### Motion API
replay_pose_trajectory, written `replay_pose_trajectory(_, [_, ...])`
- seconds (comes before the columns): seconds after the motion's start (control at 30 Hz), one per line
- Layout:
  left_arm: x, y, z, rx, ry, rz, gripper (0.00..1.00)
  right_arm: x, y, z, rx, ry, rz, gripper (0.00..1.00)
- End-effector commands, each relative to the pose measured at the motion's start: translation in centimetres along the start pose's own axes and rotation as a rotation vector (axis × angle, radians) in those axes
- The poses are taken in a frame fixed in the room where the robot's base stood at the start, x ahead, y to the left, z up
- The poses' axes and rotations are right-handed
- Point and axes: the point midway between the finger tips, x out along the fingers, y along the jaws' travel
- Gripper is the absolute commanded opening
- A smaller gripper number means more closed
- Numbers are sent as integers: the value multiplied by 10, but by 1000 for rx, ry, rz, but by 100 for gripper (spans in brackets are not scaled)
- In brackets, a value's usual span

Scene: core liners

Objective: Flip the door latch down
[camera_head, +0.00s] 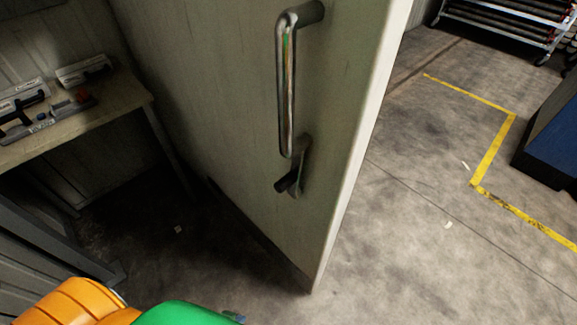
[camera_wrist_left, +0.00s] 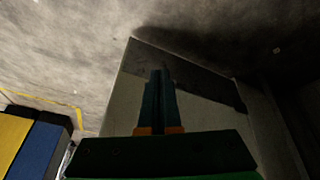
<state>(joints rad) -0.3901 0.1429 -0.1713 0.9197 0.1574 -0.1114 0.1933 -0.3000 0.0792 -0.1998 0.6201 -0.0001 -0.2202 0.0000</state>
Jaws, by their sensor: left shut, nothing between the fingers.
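The door (camera_head: 230,100) is a pale grey-green panel that stands open across the middle of the head view. The door latch (camera_head: 290,182) is a small dark metal lever on a plate, just below a long vertical metal handle (camera_head: 286,90). The lever points towards the lower left. My left gripper (camera_head: 234,317) barely shows at the bottom edge of the head view, below and apart from the latch. In the left wrist view, its fingers (camera_wrist_left: 158,102) are together and empty, in front of a pale panel. The latch cannot be made out there. My right gripper is not in view.
A bench (camera_head: 120,105) with tools on it stands left of the door. Open concrete floor (camera_head: 410,230) with yellow lines lies to the right. A blue-topped block (camera_head: 555,130) is at the right edge, and a wheeled rack (camera_head: 510,25) stands at the back.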

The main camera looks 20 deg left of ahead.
Motion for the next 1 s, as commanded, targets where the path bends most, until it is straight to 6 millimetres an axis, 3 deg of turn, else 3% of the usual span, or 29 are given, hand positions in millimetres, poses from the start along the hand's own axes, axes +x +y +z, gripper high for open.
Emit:
replay_pose_trajectory(0.03, [-20, 2, -40, -110, 116, 30, 0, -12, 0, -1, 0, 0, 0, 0])
replay_pose_trajectory(0.1, [-47, 7, -98, -292, 285, 103, 0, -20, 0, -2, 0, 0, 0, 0])
replay_pose_trajectory(0.2, [-99, 15, -170, -523, 493, 250, 0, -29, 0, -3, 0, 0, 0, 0])
replay_pose_trajectory(0.3, [-162, 24, -230, -725, 657, 437, 0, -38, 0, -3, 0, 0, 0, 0])
replay_pose_trajectory(0.4, [-222, 34, -273, -887, 763, 630, 0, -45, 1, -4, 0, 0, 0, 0])
replay_pose_trajectory(0.5, [-270, 41, -299, -1004, 819, 794, 0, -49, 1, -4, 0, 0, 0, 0])
replay_pose_trajectory(0.6, [-300, 46, -312, -1072, 842, 900, 0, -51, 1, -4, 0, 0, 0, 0])
replay_pose_trajectory(0.73, [-313, 47, -318, -1105, 849, 952, 0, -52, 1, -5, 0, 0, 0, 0])
replay_pose_trajectory(1.0, [-312, 48, -319, -1105, 850, 952, 0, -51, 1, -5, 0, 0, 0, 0])
